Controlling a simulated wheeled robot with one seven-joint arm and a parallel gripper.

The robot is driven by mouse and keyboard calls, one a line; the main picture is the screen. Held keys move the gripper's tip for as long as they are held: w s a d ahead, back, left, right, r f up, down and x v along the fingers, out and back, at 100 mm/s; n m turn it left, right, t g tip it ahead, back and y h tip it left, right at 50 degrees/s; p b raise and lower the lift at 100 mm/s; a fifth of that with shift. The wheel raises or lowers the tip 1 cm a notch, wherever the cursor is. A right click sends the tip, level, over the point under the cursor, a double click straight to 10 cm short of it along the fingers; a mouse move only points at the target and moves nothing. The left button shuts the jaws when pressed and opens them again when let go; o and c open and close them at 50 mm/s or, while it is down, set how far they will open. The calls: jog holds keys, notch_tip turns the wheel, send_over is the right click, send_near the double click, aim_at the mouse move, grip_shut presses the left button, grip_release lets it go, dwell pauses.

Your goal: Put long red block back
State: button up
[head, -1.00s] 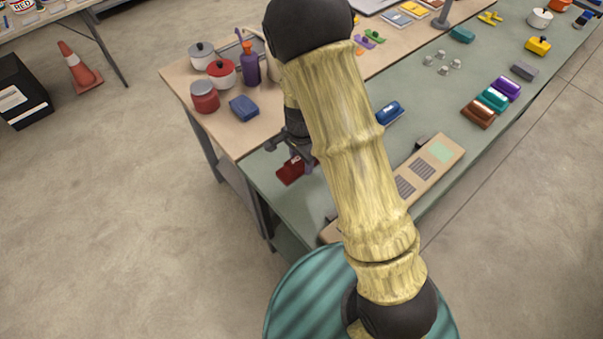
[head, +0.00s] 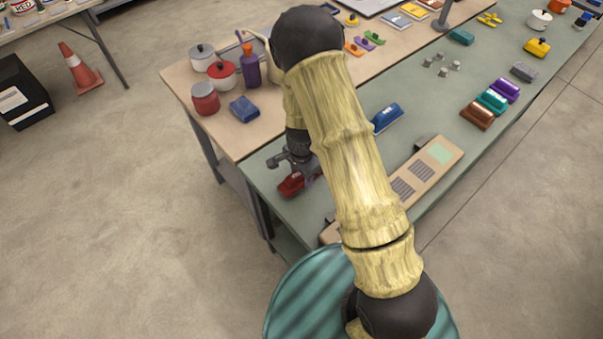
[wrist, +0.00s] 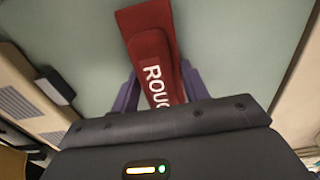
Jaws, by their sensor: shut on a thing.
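The long red block (head: 290,185) is at the near left part of the green table top, partly hidden by my gripper in the head view. In the wrist view the red block (wrist: 150,45) shows white letters starting "ROU"; its near end is hidden by my gripper. My gripper (head: 299,166) is above it, with its two purple-grey fingers on either side of the block in the wrist view (wrist: 160,88), shut on it. I cannot tell whether the block touches the table.
A tan board (head: 425,170) with dark striped patches and a pale green patch lies right of my arm. A blue block (head: 387,117) is beyond it. Brown (head: 477,116), teal (head: 491,99) and purple (head: 506,89) blocks stand in a row. Pots and jars crowd the wooden table (head: 185,90).

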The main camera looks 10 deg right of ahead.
jog(key=o, duration=0.9)
jog(key=shift+f, duration=0.1)
notch_tip(320, 180, up, 12)
jog(key=shift+r+b, duration=0.15)
jog(key=shift+b, duration=0.4)
